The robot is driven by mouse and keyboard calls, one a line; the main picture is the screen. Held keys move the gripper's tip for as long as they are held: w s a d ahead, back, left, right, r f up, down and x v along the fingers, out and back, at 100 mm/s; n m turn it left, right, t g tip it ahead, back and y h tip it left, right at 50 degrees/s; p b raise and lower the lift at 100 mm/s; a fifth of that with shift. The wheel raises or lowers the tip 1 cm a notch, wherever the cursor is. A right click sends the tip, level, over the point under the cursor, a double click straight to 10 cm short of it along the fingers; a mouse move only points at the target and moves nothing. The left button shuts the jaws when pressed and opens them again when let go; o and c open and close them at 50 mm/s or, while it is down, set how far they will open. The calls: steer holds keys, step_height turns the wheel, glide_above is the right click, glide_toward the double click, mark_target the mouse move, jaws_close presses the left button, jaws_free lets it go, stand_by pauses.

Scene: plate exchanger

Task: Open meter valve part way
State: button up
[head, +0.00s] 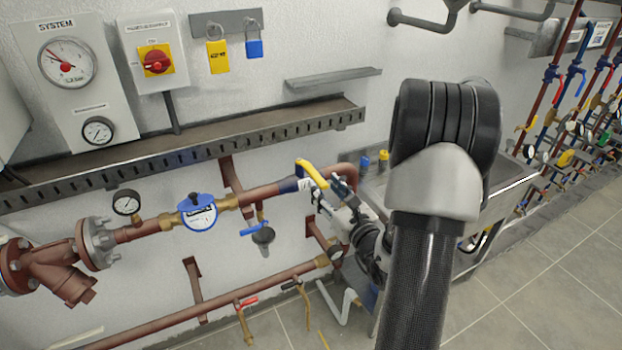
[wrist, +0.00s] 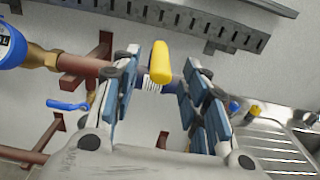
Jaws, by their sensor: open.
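The valve with a yellow lever handle (head: 312,173) sits on the copper pipe, right of the blue water meter (head: 198,212). In the wrist view the yellow handle (wrist: 160,62) stands between the two fingers of my gripper (wrist: 161,75), with a visible gap on each side. In the head view my gripper (head: 331,190) is at the handle from the right and below. It is open and holds nothing. A white ribbed part shows below the handle in the wrist view. Parts of the valve body are hidden behind my fingers.
A slotted cable tray (head: 190,150) runs along the wall above the pipe. A small blue-handled drain valve (head: 258,230) hangs below. A sink (wrist: 280,148) lies to the right. A lower pipe (head: 200,308) carries a red-handled valve (head: 246,303).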

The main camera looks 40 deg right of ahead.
mark_target(306, 164)
steer(key=x, duration=0.9)
steer(key=shift+d+b, duration=0.1)
steer(key=shift+b, duration=0.25)
steer(key=shift+c, duration=0.5)
jaws_close()
